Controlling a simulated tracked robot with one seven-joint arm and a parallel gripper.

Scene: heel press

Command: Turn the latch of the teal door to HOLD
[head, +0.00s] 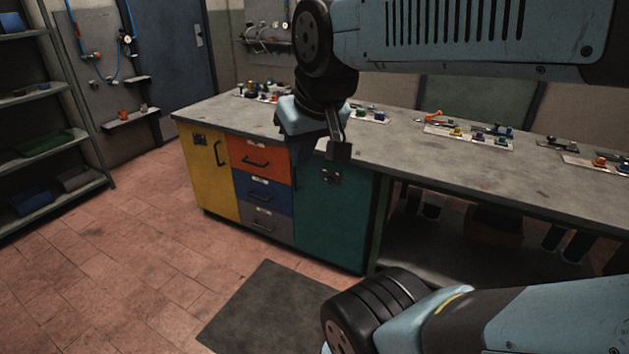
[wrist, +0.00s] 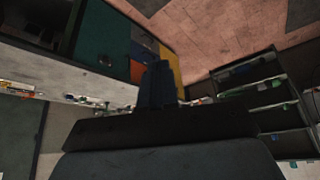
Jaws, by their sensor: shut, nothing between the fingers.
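The teal door (head: 335,225) is on the right of the cabinet under the workbench and looks closed. Its small dark latch plate (head: 331,177) is near the top of the door; its setting is too small to read. My gripper (head: 338,149) is shut and empty, at the bench's front edge just above the latch in the head view. I cannot tell how far it stands from the door. In the wrist view the scene is turned over; the teal door (wrist: 98,32) and latch (wrist: 105,60) show left of my shut fingers (wrist: 157,85).
A yellow door (head: 208,178) with its own latch and orange, blue and grey drawers (head: 265,190) fill the cabinet's left. The bench top (head: 390,145) carries trays of small parts at the back. Shelves (head: 45,120) stand far left. The floor in front is clear apart from a dark mat (head: 262,310).

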